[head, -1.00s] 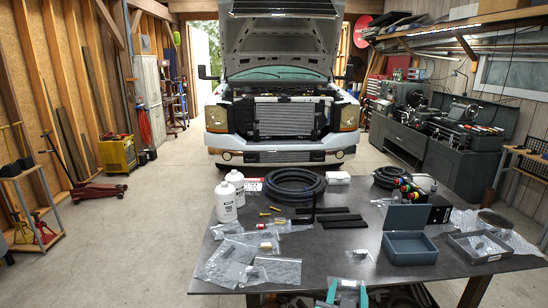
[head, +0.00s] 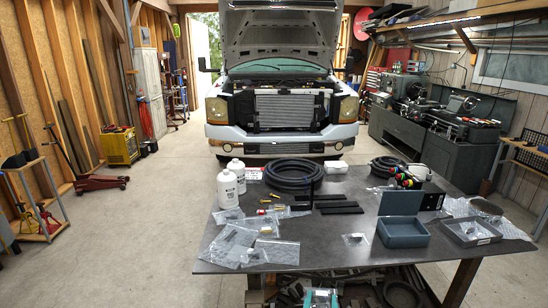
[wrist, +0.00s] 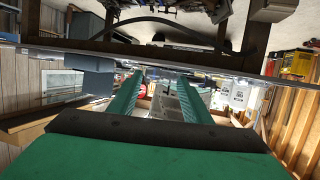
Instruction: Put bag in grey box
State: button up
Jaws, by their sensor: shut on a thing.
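My gripper (head: 321,299) is at the bottom edge of the head view, in front of the table's near edge. Its teal fingers are shut on a small clear bag (head: 321,295) with a pale item in it. The wrist view shows the fingers (wrist: 170,92) and a pale, blurred shape between them. A blue-grey open box (head: 404,233) with a raised lid (head: 400,202) stands on the right of the table. A lighter grey shallow tray (head: 449,238) beside it holds a small bag. I cannot tell which one is the grey box.
The dark table (head: 320,253) carries several clear bags (head: 276,252) at left, white bottles (head: 227,190), a black hose coil (head: 293,177) and black bars (head: 335,204). A lone bag (head: 355,240) lies left of the blue-grey box. Clutter sits under the table.

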jog(key=s+a+f+n+y, duration=0.1)
jog(key=s+a+f, duration=0.3)
jog(key=f, duration=0.6)
jog(key=s+a+f+y, duration=0.1)
jog(key=s+a+f, duration=0.3)
jog(key=f, duration=0.7)
jog(key=s+a+f+n+y, duration=0.1)
jog(key=s+a+f, duration=0.3)
jog(key=f, duration=0.7)
jog(key=shift+a+n+y, duration=0.3)
jog(key=shift+a, duration=0.25)
